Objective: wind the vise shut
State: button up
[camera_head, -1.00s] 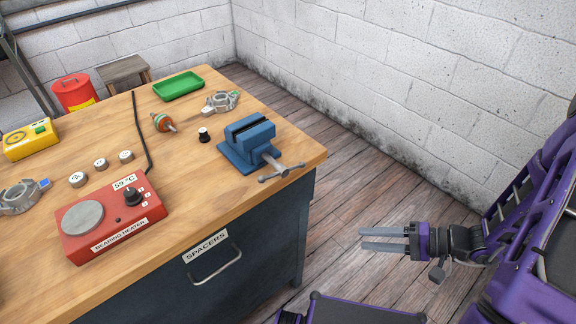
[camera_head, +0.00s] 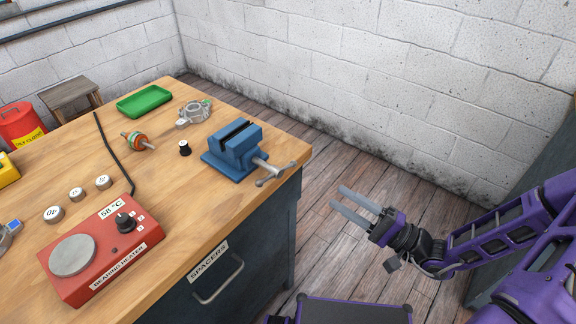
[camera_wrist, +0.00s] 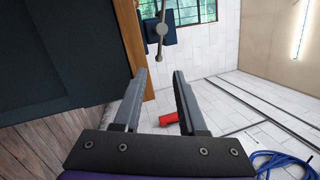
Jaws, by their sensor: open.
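The blue vise (camera_head: 236,149) stands on the wooden bench near its right corner. Its steel handle (camera_head: 275,174) sticks out past the bench's front edge, a crossbar with knobs at its ends. A dark slot shows between the jaws. My gripper (camera_head: 345,202) is open and empty, in the air right of the bench and apart from the handle. In the wrist view, the vise (camera_wrist: 167,33) and its handle (camera_wrist: 160,30) show at the top, beyond my gripper's fingertips (camera_wrist: 162,74).
On the bench (camera_head: 170,190) are a red bearing heater (camera_head: 100,250), a green tray (camera_head: 144,101), a rotor (camera_head: 136,141), a black-and-white piece (camera_head: 185,148), a metal housing (camera_head: 194,113) and small round pieces. A drawer (camera_head: 215,275) faces the front. Open floor lies to the bench's right.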

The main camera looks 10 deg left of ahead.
aim_at(289, 165)
jog(key=x, duration=1.4)
jog(key=shift+w+a+f, duration=0.1)
jog(key=shift+w+a, duration=0.05)
jog(key=shift+a, duration=0.1)
grip_shut()
